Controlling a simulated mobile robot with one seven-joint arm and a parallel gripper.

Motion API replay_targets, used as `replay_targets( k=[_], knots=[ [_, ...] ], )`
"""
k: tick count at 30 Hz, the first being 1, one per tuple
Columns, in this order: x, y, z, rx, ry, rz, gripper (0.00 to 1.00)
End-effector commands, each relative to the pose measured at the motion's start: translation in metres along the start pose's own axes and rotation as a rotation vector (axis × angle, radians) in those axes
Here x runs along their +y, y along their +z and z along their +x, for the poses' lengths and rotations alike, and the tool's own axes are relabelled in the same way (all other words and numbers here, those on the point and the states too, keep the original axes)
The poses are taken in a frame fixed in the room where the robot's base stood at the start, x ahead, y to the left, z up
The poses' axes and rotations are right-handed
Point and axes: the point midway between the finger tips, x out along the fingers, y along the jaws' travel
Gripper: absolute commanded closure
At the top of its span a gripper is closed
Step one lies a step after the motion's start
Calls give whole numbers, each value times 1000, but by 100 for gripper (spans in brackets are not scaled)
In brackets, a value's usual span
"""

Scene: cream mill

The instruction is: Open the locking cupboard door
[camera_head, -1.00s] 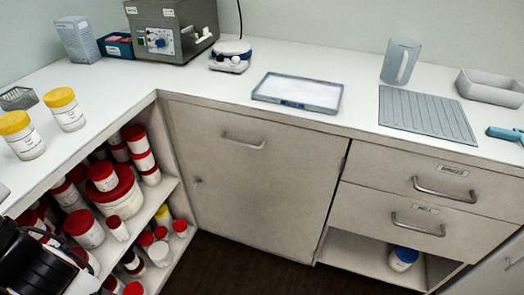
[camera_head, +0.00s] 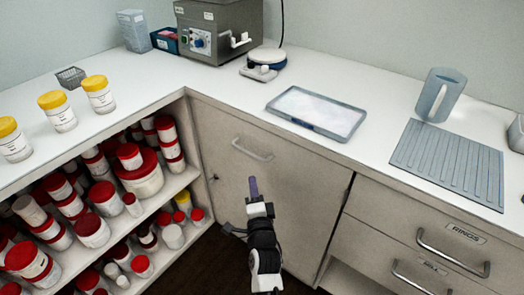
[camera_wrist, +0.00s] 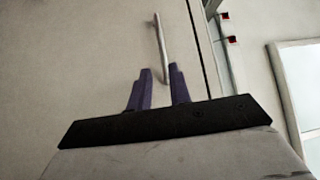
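The cupboard door (camera_head: 310,195) is a plain beige panel under the counter, and it looks shut. Its metal bar handle (camera_head: 252,150) is near the top, and a small dark lock or knob (camera_head: 215,178) sits at its left edge. My gripper (camera_head: 253,183) has purple fingers and is in front of the door, just below the handle in the head view. In the wrist view my gripper (camera_wrist: 160,70) is open, with a gap between its fingers. The handle (camera_wrist: 161,35) runs ahead, with its near end seen between the fingertips; I cannot tell the depth between them.
Open shelves (camera_head: 165,195) with red-lidded jars stand left of the door. Drawers with bar handles (camera_head: 455,253) are at the right. The counter (camera_head: 220,90) above holds yellow-lidded jars, a machine, a tray (camera_head: 335,130), a ribbed mat and a jug (camera_head: 440,95).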

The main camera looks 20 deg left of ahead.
Motion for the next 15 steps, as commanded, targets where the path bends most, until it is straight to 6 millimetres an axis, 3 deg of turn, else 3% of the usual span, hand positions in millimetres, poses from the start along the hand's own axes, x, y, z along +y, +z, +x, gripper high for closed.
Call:
replay_targets(
  k=[5,15],
  knots=[
    [-4,0,23,-1,-3,-1,80],
    [-4,1,89,-1,-5,-1,80]
  ],
)
